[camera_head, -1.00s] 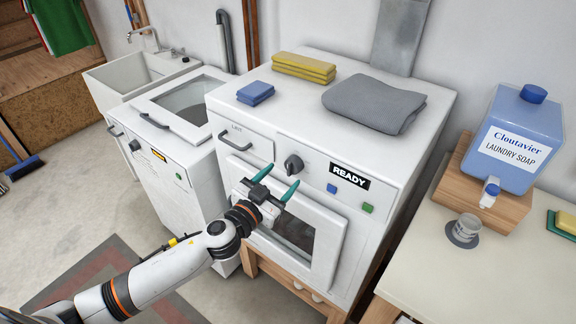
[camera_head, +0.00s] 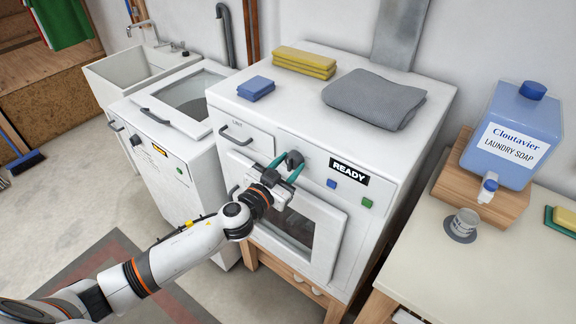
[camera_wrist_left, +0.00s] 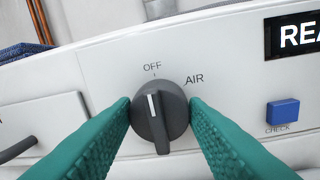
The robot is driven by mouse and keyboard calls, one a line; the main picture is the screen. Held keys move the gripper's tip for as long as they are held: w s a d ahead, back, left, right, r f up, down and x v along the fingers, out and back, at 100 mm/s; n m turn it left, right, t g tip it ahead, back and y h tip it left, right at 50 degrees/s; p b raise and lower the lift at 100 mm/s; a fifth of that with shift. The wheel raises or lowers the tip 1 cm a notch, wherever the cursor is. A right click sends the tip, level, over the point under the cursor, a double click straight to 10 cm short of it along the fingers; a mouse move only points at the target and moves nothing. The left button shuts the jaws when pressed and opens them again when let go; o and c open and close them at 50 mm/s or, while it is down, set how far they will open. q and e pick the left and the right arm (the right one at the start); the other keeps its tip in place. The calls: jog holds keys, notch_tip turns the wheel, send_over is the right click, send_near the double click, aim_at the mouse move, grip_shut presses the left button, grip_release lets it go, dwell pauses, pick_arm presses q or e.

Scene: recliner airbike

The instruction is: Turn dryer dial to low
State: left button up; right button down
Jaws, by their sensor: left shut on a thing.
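The dryer (camera_head: 300,125) is a white front-loading box with a dark grey dial (camera_head: 294,160) on its front panel. In the left wrist view the dial (camera_wrist_left: 158,114) has a white pointer line directed up, a little left, near the label OFF; the label AIR is to its right. Other dial labels are not visible. My left gripper (camera_head: 286,169) has its teal fingers on both sides of the dial and is shut on it. The fingers (camera_wrist_left: 160,120) flank the dial in the left wrist view. My right gripper is not in view.
A blue button (camera_head: 331,186), a green button (camera_head: 367,203) and a READY display (camera_head: 349,171) sit right of the dial. The lint drawer handle (camera_head: 236,135) is at left. Folded cloths lie on top. A side table (camera_head: 430,270) with laundry soap (camera_head: 511,135) stands at right.

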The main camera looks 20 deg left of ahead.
pick_arm(q)
jog(key=shift+m, duration=0.3)
jog(key=m+b, duration=0.1)
jog(key=m, duration=0.3)
jog(key=shift+f+m, duration=0.15)
jog(key=shift+m, duration=0.25)
jog(key=m+b, duration=0.1)
jog(key=m, duration=0.5)
jog(key=shift+m+h, duration=0.3)
jog(key=shift+h, duration=0.1)
jog(key=m, duration=0.6)
jog(key=shift+m+h, duration=0.3)
jog(key=m, duration=0.6)
jog(key=shift+a+f+h, duration=0.1)
jog(key=shift+h, duration=0.2)
jog(key=o, duration=1)
